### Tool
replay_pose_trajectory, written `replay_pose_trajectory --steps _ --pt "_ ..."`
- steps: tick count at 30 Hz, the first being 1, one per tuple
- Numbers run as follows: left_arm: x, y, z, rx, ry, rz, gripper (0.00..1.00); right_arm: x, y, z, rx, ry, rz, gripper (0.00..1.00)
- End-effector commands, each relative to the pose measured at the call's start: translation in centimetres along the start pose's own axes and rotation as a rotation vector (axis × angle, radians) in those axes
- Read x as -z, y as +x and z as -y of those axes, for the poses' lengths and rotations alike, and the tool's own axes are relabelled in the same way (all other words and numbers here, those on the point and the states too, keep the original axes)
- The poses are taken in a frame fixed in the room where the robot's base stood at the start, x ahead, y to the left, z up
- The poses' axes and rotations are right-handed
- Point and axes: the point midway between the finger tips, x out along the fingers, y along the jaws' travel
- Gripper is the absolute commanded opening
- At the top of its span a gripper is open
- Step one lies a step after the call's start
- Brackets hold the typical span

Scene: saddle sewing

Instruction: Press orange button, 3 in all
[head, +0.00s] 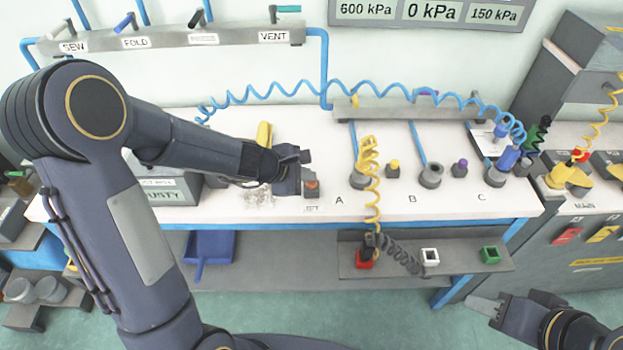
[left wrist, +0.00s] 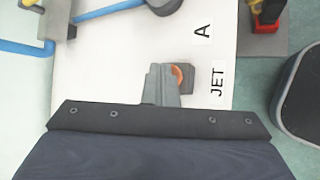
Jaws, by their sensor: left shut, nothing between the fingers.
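The orange button (head: 312,184) sits on a small dark box by the JET label on the white table. In the left wrist view the orange button (left wrist: 177,76) shows as a part disc on its grey box, partly covered by my fingertips. My left gripper (head: 304,170) is shut and empty, its fingertips at the button's edge; I cannot tell whether they touch it. It also shows in the left wrist view (left wrist: 163,84). My right gripper (head: 486,306) is low at the right, away from the table; its fingers are only partly clear.
A yellow coiled hose (head: 370,190) and a socket stand right of the button, by label A. A blue coiled hose (head: 300,90) hangs along the back. A box marked DUSTY (head: 165,192) stands left of the gripper. A lower shelf (head: 400,262) holds coloured square frames.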

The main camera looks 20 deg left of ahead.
Motion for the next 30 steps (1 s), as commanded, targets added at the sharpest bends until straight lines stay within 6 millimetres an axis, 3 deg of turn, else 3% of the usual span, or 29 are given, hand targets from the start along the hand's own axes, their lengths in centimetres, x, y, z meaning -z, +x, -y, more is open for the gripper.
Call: replay_pose_trajectory --steps 7,20,30 --pt "-0.8 -1.1 -0.8 0.0 -0.001 -0.001 0.0 0.6 -1.2 0.5 0.0 0.0 0.0 0.37" --pt "-0.9 -1.3 -0.9 0.0 0.0 0.0 0.0 0.7 -1.4 0.6 0.0 0.0 0.0 0.37" --pt "-2.6 -3.6 -2.6 -0.001 -0.001 0.0 0.0 2.0 -3.9 1.8 0.0 0.0 0.0 0.37"
